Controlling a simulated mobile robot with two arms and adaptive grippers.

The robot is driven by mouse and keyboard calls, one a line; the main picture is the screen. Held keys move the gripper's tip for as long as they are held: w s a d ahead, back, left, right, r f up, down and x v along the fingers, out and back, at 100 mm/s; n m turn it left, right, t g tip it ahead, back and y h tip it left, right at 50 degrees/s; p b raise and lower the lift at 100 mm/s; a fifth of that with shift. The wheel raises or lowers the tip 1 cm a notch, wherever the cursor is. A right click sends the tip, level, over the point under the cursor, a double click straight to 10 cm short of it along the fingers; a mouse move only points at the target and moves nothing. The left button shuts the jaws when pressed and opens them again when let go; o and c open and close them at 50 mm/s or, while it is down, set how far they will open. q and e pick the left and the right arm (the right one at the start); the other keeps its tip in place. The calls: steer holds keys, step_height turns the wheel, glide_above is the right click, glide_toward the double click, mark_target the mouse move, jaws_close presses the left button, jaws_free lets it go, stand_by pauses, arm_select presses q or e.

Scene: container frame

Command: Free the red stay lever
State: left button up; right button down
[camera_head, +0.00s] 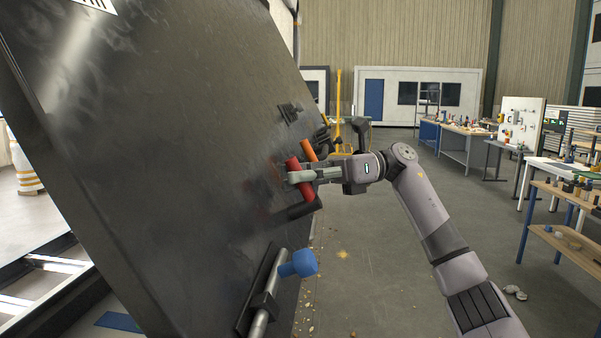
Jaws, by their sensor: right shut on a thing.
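The red stay lever (306,190) sits on the dark panel (170,150), near its right edge. My right gripper (298,177) comes in from the right and is shut on the red lever, its fingers around the middle of it. An orange lever (308,150) is just above and behind the red one, close to the gripper. The panel leans at a tilt. My left gripper is not in view.
A blue knob (298,263) on a metal rod (262,318) sticks out from the panel below the gripper. A black bracket (290,112) is above. Workbenches (465,142) stand at the right. The floor between is mostly clear, with small debris.

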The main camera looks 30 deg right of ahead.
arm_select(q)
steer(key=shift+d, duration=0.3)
arm_select(e)
steer(key=c, duration=1.8)
jaws_free()
steer(key=shift+d, duration=0.2)
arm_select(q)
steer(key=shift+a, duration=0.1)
arm_select(e)
steer(key=d, duration=0.3)
steer(key=s+d, duration=0.1)
steer(key=d, duration=0.3)
steer(key=s+d, duration=0.1)
steer(key=d, duration=0.3)
steer(key=shift+d+r, duration=0.1)
steer(key=shift+d, duration=0.1)
